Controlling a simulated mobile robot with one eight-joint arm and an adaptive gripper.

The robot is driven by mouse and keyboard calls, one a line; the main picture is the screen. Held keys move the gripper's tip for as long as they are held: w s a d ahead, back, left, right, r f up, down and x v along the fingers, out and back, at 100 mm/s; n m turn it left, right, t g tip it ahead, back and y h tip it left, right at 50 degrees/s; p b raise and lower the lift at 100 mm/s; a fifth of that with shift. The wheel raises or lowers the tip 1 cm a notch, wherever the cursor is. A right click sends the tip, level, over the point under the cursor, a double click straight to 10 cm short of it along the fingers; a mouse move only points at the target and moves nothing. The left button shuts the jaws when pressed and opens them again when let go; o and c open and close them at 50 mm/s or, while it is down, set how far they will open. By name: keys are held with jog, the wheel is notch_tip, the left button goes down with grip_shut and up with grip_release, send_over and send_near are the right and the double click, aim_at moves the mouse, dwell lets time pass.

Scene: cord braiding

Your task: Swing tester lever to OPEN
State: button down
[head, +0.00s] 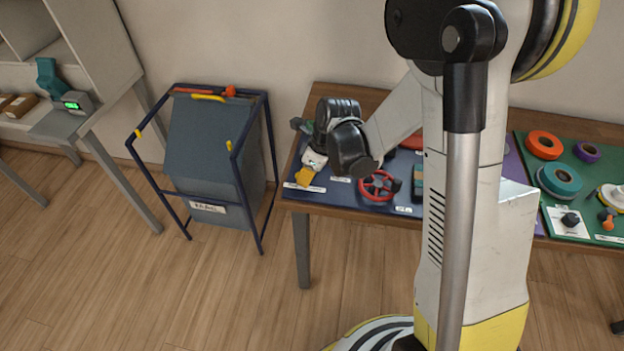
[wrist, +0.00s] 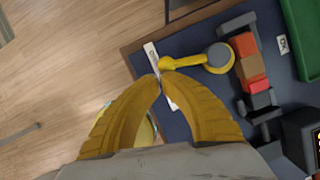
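The tester lever is a yellow arm with a rounded knob (wrist: 167,62) and a round grey hub (wrist: 219,55). In the wrist view it points left from its hub, towards a white label strip. My gripper (wrist: 160,77) has yellow fingers that converge, with their tips together just below the knob, over the strip. I see nothing held between them; whether a tip touches the knob I cannot tell. In the head view my gripper (head: 306,177) is low over the left end of the table, and I cannot make out the lever there. The label wording is unreadable.
Orange and red blocks in a grey holder (wrist: 250,68) stand right of the hub. A red handwheel (head: 379,186) is right of my gripper on the dark blue mat (head: 402,168). A blue-framed bin (head: 208,150) stands left of the table, with floor between.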

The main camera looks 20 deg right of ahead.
jog(key=shift+w+a, duration=0.45)
jog(key=shift+a, duration=0.35)
